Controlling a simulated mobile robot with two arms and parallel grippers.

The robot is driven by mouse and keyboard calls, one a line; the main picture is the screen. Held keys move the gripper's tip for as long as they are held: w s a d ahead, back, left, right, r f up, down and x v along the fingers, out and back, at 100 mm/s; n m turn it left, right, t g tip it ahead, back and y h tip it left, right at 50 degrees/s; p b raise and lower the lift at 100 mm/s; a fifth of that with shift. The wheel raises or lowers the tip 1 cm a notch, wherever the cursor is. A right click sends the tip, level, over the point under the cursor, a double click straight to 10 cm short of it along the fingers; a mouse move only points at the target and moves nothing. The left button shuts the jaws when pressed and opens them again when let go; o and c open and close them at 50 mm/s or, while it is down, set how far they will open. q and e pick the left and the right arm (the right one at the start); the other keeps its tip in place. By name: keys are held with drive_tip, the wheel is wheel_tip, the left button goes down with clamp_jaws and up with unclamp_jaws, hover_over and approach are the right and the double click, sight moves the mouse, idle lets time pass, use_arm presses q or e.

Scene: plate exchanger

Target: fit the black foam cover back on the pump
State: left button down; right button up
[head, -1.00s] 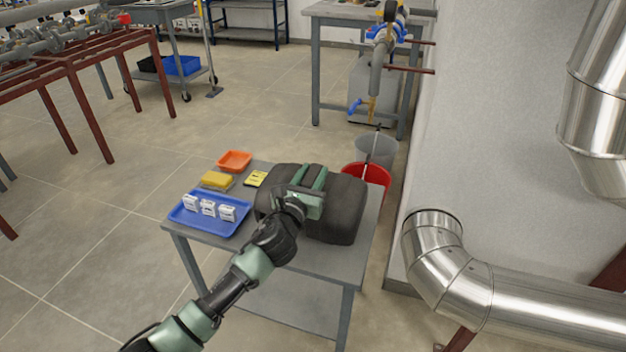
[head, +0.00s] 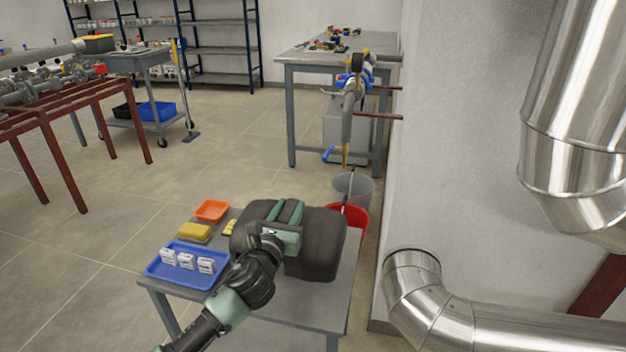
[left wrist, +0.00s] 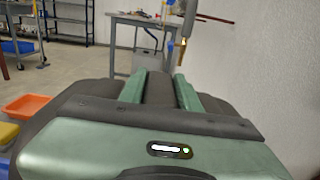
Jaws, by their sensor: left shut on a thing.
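The black foam cover (head: 325,240) is a bulky dark block over the right half of the small grey table (head: 290,318). My left gripper (head: 287,213) is shut on its top, with the two green fingers gripping the cover. In the left wrist view, the green fingers (left wrist: 160,92) press either side of a dark ridge of the cover (left wrist: 215,95). The cover appears raised slightly off the table, but its underside is hidden. I cannot pick out the pump for certain. My right gripper is not in view.
A blue tray (head: 160,279) with white packs, a yellow sponge (head: 195,230) and an orange dish (head: 211,210) sit left of the cover. A red bucket (head: 357,215) and a grey bucket (head: 354,186) stand behind it. Shiny ducts (head: 430,290) and a wall lie right. Floor is open left.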

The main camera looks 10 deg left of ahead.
use_arm(q)
drive_tip(key=s, duration=2.3)
wheel_tip(320, 180, up, 16)
drive_tip(key=s+p, duration=0.1)
drive_tip(key=p, duration=1.5)
drive_tip(key=s+f, duration=0.2)
drive_tip(key=s, duration=0.5)
drive_tip(key=shift+s+d+f+y, duration=0.3)
drive_tip(key=shift+s+d, duration=0.05)
drive_tip(key=shift+s, duration=0.05)
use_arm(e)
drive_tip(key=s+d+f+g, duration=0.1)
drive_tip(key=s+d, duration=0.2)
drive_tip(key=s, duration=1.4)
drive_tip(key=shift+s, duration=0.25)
